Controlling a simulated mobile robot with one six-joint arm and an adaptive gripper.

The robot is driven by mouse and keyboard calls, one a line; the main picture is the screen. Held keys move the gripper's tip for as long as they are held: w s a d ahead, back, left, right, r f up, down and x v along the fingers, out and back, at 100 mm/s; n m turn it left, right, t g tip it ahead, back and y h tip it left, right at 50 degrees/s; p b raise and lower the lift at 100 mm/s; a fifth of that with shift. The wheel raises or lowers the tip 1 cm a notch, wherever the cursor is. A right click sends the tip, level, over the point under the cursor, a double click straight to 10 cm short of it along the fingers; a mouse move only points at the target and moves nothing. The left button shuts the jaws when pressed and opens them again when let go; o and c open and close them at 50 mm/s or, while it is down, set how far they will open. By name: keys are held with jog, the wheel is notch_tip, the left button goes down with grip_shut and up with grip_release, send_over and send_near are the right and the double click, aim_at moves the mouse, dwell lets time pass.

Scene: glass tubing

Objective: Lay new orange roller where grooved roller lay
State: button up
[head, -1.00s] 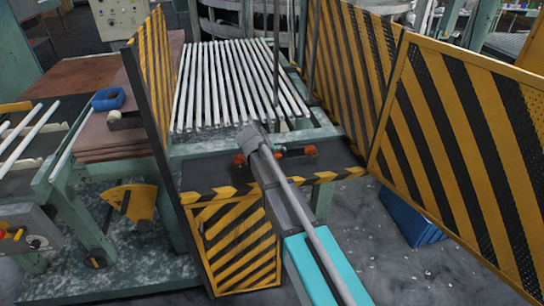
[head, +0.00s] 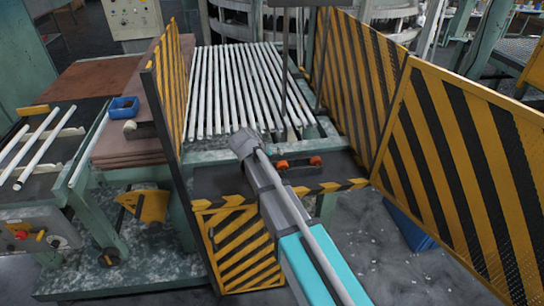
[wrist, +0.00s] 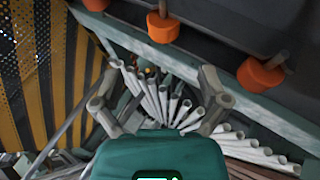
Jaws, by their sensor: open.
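Two orange rollers show in the head view, a left one (head: 282,165) and a right one (head: 315,161), on the dark ledge in front of the white tubes. The wrist view shows orange rollers at the top, one in the middle (wrist: 163,26), one at right (wrist: 262,73) and one cut off at top left (wrist: 96,4). I cannot tell which is the new one. My gripper (head: 244,141) is just left of the orange rollers in the head view. Its fingers (wrist: 157,92) are spread and empty in the wrist view. I cannot make out a grooved roller.
White tubes (head: 235,85) lie in a row behind the ledge. Striped guards stand at left (head: 170,85) and right (head: 450,150). A blue bin (head: 124,106) sits on brown sheets at left, beside a dark, pale-ended item (head: 138,128).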

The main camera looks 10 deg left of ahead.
jog(key=shift+p+v, duration=0.75)
jog(key=shift+v, duration=0.55)
jog(key=s+d+f+m+g+y, duration=0.2)
jog(key=s+d+g, duration=0.1)
jog(key=s+d, duration=0.6)
jog(key=s+d+f+m+g+y, duration=0.2)
jog(key=s+d, duration=0.8)
jog(key=d, duration=0.7)
jog(key=shift+s+d+f+m+g+y, duration=0.2)
jog(key=shift+s+d+m+g+y, duration=0.15)
jog(key=shift+g, duration=0.35)
jog(key=shift+w, duration=0.1)
